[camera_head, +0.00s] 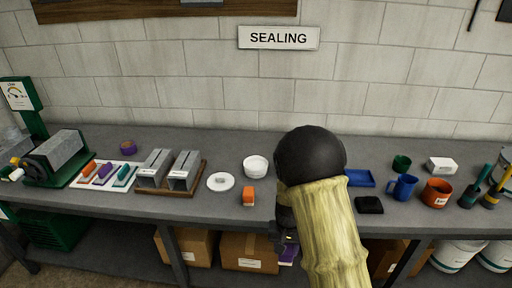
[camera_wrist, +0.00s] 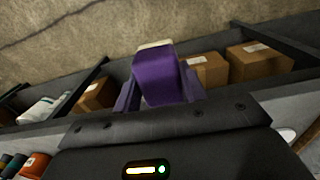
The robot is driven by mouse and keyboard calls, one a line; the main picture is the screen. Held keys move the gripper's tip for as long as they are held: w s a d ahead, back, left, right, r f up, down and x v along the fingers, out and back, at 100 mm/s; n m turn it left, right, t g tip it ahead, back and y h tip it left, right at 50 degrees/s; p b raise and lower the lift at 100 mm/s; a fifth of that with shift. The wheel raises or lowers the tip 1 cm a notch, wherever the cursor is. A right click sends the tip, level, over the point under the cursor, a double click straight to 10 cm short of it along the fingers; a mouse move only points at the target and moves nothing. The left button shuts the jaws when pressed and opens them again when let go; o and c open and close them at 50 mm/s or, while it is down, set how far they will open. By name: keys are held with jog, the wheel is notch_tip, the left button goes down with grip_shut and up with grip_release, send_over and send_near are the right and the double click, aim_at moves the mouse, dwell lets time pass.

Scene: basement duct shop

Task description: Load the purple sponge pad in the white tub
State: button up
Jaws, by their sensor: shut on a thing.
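The purple sponge pad (camera_wrist: 163,78) is between the fingers of my gripper (camera_wrist: 160,92) in the wrist view, with a pale layer at its far edge. In the head view a sliver of the pad (camera_head: 289,251) shows beside my arm, below the bench's front edge. My gripper (camera_head: 284,240) is shut on it and mostly hidden by my arm. The white tub (camera_head: 255,166) stands upright on the bench, up and left of my gripper. A flat white round lid (camera_head: 221,182) lies to its left.
An orange block (camera_head: 249,195) sits in front of the tub. On the grey bench (camera_head: 225,148), metal duct pieces (camera_head: 184,171) stand left; a blue mug (camera_head: 404,188), black block (camera_head: 369,204) and orange pot (camera_head: 437,192) stand right. Cardboard boxes (camera_head: 248,251) fill the lower shelf.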

jog(key=d+f+n, duration=0.1)
jog(key=d+f, duration=0.7)
jog(key=f, duration=0.4)
jog(key=shift+s+d, duration=0.15)
jog(key=shift+d, duration=0.25)
